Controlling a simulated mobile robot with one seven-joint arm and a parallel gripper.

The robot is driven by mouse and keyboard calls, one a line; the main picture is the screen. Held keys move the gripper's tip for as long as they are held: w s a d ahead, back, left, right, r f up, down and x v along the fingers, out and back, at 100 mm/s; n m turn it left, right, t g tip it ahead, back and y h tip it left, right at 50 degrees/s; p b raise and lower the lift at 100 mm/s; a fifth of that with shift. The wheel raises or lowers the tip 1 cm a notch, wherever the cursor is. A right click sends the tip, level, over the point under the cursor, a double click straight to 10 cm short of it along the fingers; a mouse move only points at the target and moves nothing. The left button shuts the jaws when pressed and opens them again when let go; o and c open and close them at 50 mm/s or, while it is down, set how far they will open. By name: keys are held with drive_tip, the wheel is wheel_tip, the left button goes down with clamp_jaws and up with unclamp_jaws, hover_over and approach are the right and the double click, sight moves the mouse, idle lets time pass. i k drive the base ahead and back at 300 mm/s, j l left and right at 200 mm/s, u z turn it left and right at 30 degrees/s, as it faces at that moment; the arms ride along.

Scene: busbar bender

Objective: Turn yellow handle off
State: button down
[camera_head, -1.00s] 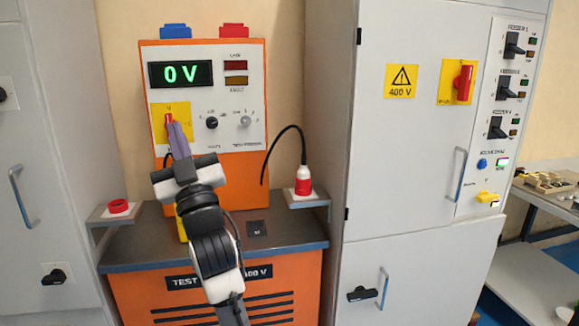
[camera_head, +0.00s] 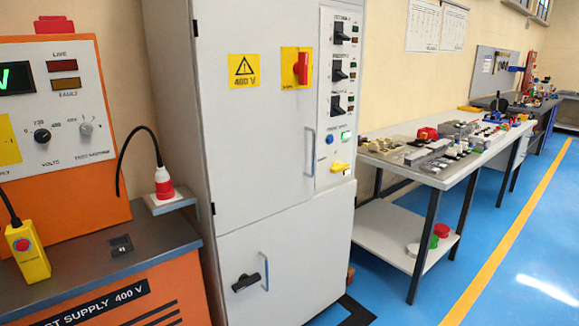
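A small yellow handle (camera_head: 339,168) sits low on the control strip of the grey cabinet (camera_head: 255,140), under the feeder switches. It lies roughly level, and its exact angle is too small to tell. A red rotary handle (camera_head: 301,68) stands upright on a yellow plate on the cabinet door. My gripper is out of view.
The orange test supply (camera_head: 95,215) stands at left with a yellow pendant box (camera_head: 27,252) and a red-white plug (camera_head: 163,184) on a small shelf. A loaded workbench (camera_head: 455,178) stands right of the cabinet. Blue floor (camera_head: 440,285) at front right is open.

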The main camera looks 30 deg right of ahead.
sight(337, 168)
drive_tip(key=i+l+z, duration=0.1)
drive_tip(key=l, duration=0.4)
drive_tip(key=i+l+z, duration=0.15)
drive_tip(key=l, duration=0.35)
drive_tip(key=i+l+z, duration=0.1)
drive_tip(key=i+l, duration=0.2)
drive_tip(key=l, duration=0.15)
drive_tip(key=i+l+z, duration=0.15)
drive_tip(key=l, duration=0.3)
drive_tip(key=i+l+z, duration=0.1)
drive_tip(key=i+l, duration=0.25)
drive_tip(key=i+l+z, duration=0.1)
drive_tip(key=i+l, duration=0.15)
drive_tip(key=l, duration=0.25)
